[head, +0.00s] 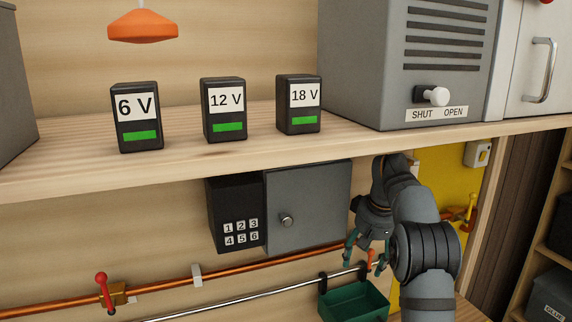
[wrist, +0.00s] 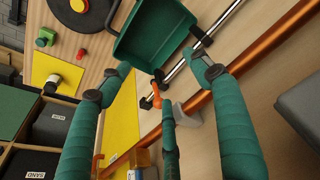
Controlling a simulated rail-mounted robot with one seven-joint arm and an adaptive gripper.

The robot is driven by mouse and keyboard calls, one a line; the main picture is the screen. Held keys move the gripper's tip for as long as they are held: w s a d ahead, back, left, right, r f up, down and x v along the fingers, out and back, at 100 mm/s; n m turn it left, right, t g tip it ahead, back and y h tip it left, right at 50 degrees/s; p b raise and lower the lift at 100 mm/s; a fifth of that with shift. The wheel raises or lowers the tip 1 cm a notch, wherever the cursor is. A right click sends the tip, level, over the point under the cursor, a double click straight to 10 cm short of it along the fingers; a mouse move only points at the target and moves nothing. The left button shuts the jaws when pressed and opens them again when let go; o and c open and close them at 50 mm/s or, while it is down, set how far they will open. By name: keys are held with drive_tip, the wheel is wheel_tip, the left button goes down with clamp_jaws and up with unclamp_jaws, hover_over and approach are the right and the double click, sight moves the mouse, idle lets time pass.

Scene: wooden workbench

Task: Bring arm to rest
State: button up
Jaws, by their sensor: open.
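My gripper (head: 366,257) hangs below the shelf, to the right of the grey safe door, with its green fingers pointing down. In the wrist view my gripper (wrist: 162,82) has its fingers spread wide, open and with nothing held between them. A green bin (head: 353,303) hangs on the metal rail just below the fingers. The bin also shows beyond the fingertips in the wrist view (wrist: 150,38). A small orange piece (wrist: 155,93) shows by the middle finger; I cannot tell whether they touch.
On the shelf (head: 60,178) stand three batteries: 6 V (head: 137,118), 12 V (head: 224,110) and 18 V (head: 299,104). A grey cabinet (head: 365,60) stands at right. A copper pipe (head: 190,278) and a metal rail (head: 230,303) run along the wall below.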

drive_tip(key=shift+d+f, duration=0.15)
drive_tip(key=shift+f, duration=0.45)
drive_tip(key=shift+d+f, duration=0.15)
drive_tip(key=shift+f, duration=0.45)
drive_tip(key=shift+d, duration=0.1)
